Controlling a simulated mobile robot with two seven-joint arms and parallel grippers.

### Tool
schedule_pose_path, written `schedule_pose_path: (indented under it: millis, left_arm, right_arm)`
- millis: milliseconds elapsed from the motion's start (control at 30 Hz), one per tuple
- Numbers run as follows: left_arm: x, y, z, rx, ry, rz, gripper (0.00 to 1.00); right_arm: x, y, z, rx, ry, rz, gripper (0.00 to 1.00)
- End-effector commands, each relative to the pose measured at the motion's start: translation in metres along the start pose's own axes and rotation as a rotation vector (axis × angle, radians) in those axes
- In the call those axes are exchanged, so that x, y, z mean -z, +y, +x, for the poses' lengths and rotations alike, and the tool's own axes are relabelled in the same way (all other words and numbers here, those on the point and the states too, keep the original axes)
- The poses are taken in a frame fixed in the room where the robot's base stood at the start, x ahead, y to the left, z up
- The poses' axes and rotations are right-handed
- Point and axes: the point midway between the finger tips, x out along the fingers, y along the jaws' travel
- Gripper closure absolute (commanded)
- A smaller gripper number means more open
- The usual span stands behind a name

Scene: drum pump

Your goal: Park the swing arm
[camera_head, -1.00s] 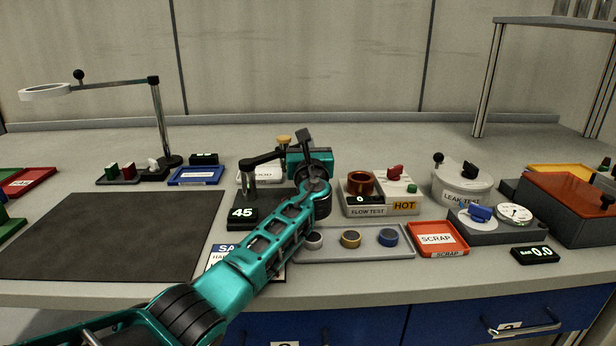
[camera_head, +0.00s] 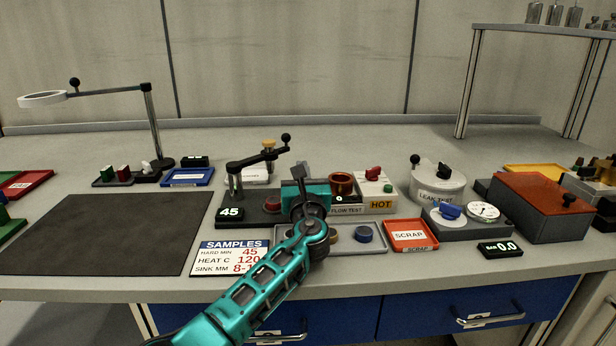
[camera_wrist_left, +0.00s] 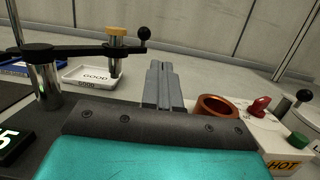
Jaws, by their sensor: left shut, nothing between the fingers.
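A black swing arm (camera_head: 256,160) reaches right from a silver post behind the "45" display (camera_head: 230,213). It carries a tan-capped cylinder (camera_head: 268,144) and ends in a black ball knob (camera_head: 286,138). In the left wrist view the swing arm (camera_wrist_left: 85,50) spans the upper left, and its ball knob (camera_wrist_left: 144,33) stands left of my fingertips. My left gripper (camera_head: 299,171) is shut and empty, in front of and below the knob, apart from it. Its fingers also show in the left wrist view (camera_wrist_left: 163,88). My right gripper is not in view.
The copper ring (camera_head: 341,183) on the flow test unit, marked HOT, is close right of my gripper. A magnifier on a jointed stand (camera_head: 148,120) is at the back left. My left arm partly covers the grey ring tray (camera_head: 376,248). The dark mat (camera_head: 105,232) is bare.

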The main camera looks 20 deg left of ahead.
Motion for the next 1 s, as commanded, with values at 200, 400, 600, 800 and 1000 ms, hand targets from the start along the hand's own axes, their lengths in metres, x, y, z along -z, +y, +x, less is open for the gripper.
schedule_pose_path:
  millis: [200, 400, 600, 800, 1000]
  left_arm:
    - [0.0, -0.006, -0.028, 0.0, 0.001, -0.001, 1.0]
    - [0.0, -0.007, -0.034, 0.0, 0.0, 0.0, 1.0]
    - [0.0, -0.007, -0.033, 0.0, 0.0, 0.0, 1.0]
    - [-0.015, -0.007, -0.03, 0.0, 0.0, 0.0, 1.0]
    - [-0.062, -0.007, -0.021, 0.0, 0.0, 0.0, 1.0]
  right_arm:
    - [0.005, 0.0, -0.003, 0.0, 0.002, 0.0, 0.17]
    - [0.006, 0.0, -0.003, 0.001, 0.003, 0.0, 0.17]
    - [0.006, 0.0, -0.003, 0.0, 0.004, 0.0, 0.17]
    - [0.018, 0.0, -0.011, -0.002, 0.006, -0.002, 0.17]
    - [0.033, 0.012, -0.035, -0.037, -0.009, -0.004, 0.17]
